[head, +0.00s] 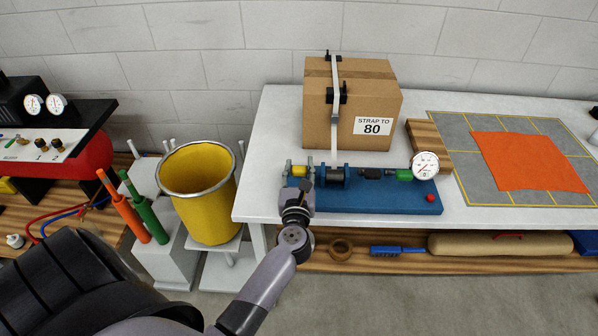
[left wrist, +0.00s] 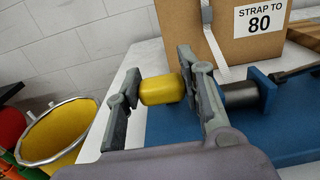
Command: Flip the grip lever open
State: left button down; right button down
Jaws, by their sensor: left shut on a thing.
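A blue tensioner (head: 380,200) lies along the front of the white bench. It carries a black drum (head: 336,177), a green grip (head: 404,175) and a round dial (head: 425,165). A yellow cylindrical handle (head: 298,171) is at its left end. My left gripper (head: 300,183) is at that end, its fingers around the yellow handle (left wrist: 161,89) in the left wrist view. I cannot tell which part is the grip lever. My right gripper is not in view.
A strapped cardboard box (head: 350,105) marked "STRAP TO 80" stands behind the tensioner. An orange cloth (head: 530,161) lies on a grey mat to the right. A yellow bin (head: 205,205) stands left of the bench. A shelf (head: 390,262) below holds several items.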

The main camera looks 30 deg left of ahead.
pick_arm(q)
jog(key=shift+w+a+r, duration=0.15)
jog(key=shift+r, duration=0.5)
jog(key=c, duration=1.4)
grip_release()
jog(key=o, duration=0.4)
jog(key=shift+f, duration=0.3)
jog(key=shift+c, duration=0.2)
jog(key=shift+f, duration=0.1)
jog(key=v, duration=1.2)
